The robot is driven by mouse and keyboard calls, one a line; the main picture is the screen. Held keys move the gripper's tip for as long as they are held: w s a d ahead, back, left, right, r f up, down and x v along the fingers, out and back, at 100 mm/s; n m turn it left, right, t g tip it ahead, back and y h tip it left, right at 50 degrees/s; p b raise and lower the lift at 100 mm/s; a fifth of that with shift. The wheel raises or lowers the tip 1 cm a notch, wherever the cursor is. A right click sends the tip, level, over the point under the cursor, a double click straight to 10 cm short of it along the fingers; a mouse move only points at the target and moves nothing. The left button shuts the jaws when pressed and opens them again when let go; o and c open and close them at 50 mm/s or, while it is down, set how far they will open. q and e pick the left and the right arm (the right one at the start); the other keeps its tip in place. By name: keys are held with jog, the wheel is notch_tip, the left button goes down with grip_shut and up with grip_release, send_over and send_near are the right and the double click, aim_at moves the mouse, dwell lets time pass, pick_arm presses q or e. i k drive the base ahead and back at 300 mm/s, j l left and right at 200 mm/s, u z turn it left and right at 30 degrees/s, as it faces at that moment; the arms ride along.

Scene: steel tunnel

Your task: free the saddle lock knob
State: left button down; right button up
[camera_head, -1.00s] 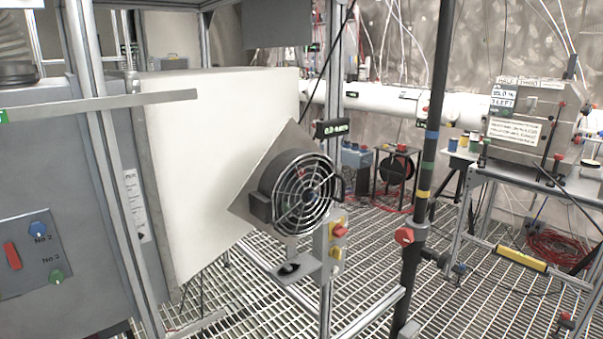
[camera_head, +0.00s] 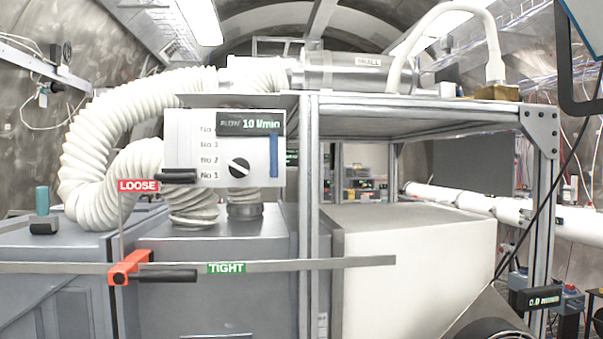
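I cannot pick out a saddle lock knob for sure in the head view. An orange-red clamp (camera_head: 130,267) sits on a horizontal metal bar (camera_head: 320,264) at the left. Its black handle (camera_head: 168,276) points right, below the bar. A red LOOSE label (camera_head: 138,186) stands above the clamp, and a green TIGHT label (camera_head: 227,268) is on the bar to its right. A black rotary knob (camera_head: 238,167) is on a white panel (camera_head: 190,150) marked with several numbered positions. Neither of my grippers is in view.
Thick white ribbed hoses (camera_head: 88,150) run above grey cabinets (camera_head: 220,243). A metal frame post (camera_head: 308,200) stands at the middle.

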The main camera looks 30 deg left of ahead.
aim_at(239, 168)
jog(key=u, duration=1.45)
